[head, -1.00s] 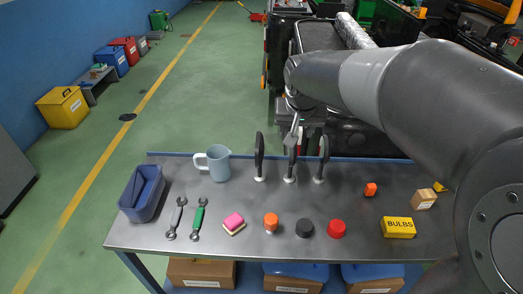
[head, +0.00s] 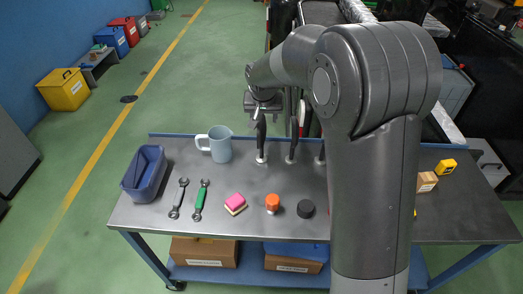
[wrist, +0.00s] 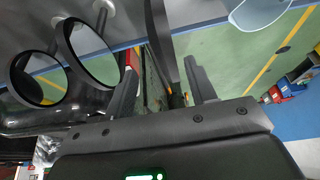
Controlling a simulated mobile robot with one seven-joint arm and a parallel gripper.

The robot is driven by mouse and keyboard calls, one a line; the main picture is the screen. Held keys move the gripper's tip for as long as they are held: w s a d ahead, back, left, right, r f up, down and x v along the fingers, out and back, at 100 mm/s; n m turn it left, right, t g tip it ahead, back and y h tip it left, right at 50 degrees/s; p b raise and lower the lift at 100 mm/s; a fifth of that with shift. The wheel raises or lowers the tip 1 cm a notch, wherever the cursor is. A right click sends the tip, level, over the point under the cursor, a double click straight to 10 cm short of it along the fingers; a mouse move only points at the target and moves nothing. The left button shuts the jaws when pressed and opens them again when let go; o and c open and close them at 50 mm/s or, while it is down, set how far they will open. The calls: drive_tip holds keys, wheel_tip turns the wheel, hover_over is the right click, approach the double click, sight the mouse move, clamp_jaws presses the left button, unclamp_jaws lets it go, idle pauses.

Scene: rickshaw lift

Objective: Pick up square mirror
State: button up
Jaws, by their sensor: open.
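Three dark mirrors on stands are in a row at the table's back edge in the head view. The leftmost mirror (head: 261,140) is seen nearly edge-on, so its outline cannot be told. In the wrist view this dark edge-on mirror (wrist: 160,35) rises between my fingers. The other two mirrors look rounded in the wrist view, one oval (wrist: 88,48) and one round (wrist: 30,78). My gripper (head: 261,109) is open above the leftmost mirror, and it also shows in the wrist view (wrist: 161,60). Contact between fingers and mirror cannot be told.
A blue-grey pitcher (head: 219,145) stands close to the left of the leftmost mirror. A blue bin (head: 145,174), wrenches (head: 200,200), a pink sponge (head: 236,203) and knobs (head: 272,203) lie in front.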

sight(262, 123)
drive_tip(key=shift+s+a+x, duration=0.1)
drive_tip(key=shift+a+x, duration=0.05)
drive_tip(key=shift+x, duration=1.25)
drive_tip(key=shift+s+a+x, duration=0.15)
drive_tip(key=shift+x, duration=1.2)
drive_tip(key=shift+c, duration=0.5)
clamp_jaws()
